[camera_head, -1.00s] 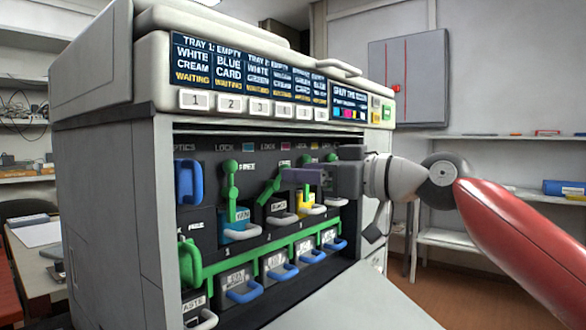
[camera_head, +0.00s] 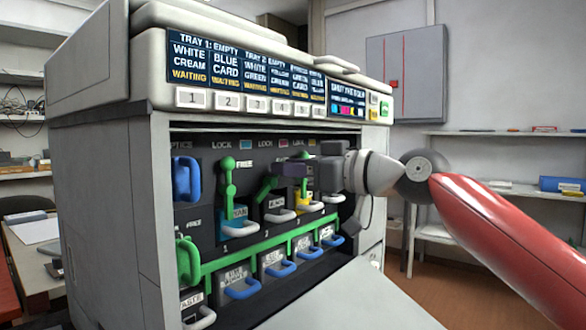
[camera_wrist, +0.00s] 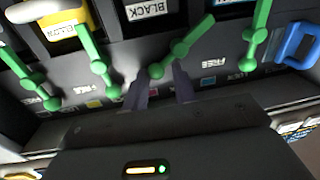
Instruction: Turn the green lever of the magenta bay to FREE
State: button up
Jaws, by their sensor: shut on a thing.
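The green lever (camera_wrist: 182,46) of the second bay is below the magenta swatch (camera_head: 284,143) in the head view. It leans toward the right there, and its upper end is behind my fingers. In the wrist view its round end lies between the fingertips of my gripper (camera_wrist: 158,74). My gripper also shows in the head view (camera_head: 284,171), shut on the lever's end. A cartridge marked BLACK (camera_wrist: 146,12) sits in this bay. The wrist view is roughly upside down. The lever's own FREE mark appears hidden by my gripper.
The first bay's green lever (camera_head: 228,180) stands upright beside a cyan cartridge (camera_head: 236,214). A yellow cartridge (camera_wrist: 60,30) and more green levers are on the other side. A blue handle (camera_head: 186,180) is at far left. The lowered front door (camera_head: 350,305) lies below.

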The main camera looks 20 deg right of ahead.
jog(key=shift+f, duration=0.3)
jog(key=m+b, duration=0.1)
jog(key=m, duration=0.1)
jog(key=f+m+b, duration=0.1)
jog(key=m, duration=0.2)
jog(key=shift+w+d+f+m+b, duration=0.2)
jog(key=shift+w+f+m+b, duration=0.05)
jog(key=shift+f+m+b, duration=0.15)
jog(key=o, duration=1)
jog(key=shift+r, duration=0.2)
jog(key=shift+s+d, duration=0.1)
